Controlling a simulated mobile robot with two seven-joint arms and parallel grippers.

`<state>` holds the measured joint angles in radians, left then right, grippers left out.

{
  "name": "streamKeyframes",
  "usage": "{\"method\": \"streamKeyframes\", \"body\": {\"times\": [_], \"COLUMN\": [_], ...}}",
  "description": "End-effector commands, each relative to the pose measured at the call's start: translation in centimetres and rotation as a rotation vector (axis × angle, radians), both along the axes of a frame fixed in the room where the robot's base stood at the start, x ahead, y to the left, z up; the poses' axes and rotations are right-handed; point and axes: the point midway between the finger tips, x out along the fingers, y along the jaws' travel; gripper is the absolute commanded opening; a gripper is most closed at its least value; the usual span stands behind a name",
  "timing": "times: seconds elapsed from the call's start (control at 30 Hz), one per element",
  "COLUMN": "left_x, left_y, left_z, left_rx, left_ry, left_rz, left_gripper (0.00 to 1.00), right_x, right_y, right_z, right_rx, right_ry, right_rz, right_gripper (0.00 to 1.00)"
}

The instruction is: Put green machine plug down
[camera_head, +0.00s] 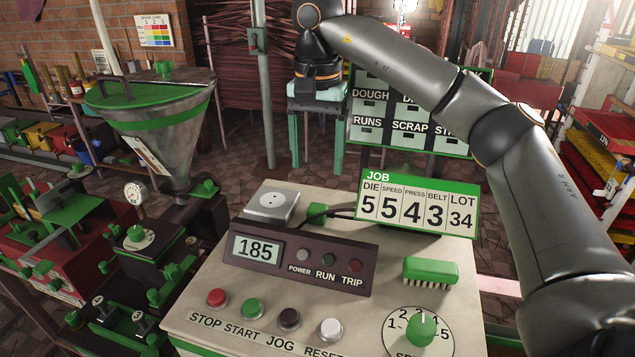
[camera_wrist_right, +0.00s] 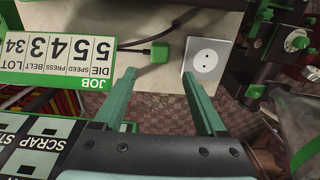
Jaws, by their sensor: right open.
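The green machine plug (camera_head: 317,212) lies on the console top, with a dark cable running from it toward the job board. It also shows in the right wrist view (camera_wrist_right: 160,52), just beyond and between my fingertips, apart from the socket. The pale socket plate (camera_head: 272,204) with two holes is to its left in the head view; the plate also shows in the right wrist view (camera_wrist_right: 206,62). My right gripper (camera_head: 316,165) is open and empty, with its green fingers behind and above the console's far edge. My left gripper is not in view.
The console (camera_head: 185,335) carries a 185 display box (camera_head: 300,258), several buttons, a green brush (camera_head: 431,271) and a speed knob (camera_head: 421,330). The job board (camera_head: 418,203) stands right of the plug. A metal hopper (camera_head: 160,120) stands at left. A labelled rack (camera_head: 408,128) is behind.

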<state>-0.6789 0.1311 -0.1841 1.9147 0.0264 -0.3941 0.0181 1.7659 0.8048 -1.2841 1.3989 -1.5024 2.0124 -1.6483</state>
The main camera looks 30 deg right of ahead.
Motion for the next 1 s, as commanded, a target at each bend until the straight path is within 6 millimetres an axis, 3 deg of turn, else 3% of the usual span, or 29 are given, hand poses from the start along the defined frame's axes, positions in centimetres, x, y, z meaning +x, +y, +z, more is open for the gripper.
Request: {"method": "streamKeyframes", "body": {"times": [0.03, 0.2, 1.0], "left_x": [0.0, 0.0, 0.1], "left_y": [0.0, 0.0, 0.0], "left_z": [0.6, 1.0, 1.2], "left_rx": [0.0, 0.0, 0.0], "left_ry": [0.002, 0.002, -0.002], "left_rz": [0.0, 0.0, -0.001], "left_gripper": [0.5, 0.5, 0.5], "right_x": [0.0, 0.0, 0.0], "right_y": [0.0, 0.0, 0.0], "right_z": [1.2, 2.6, 2.8], "right_rx": [0.0, -0.001, -0.001], "right_ry": [-0.001, 0.001, 0.001], "right_rz": [0.0, 0.0, 0.0], "right_gripper": [0.74, 0.74, 0.74]}}
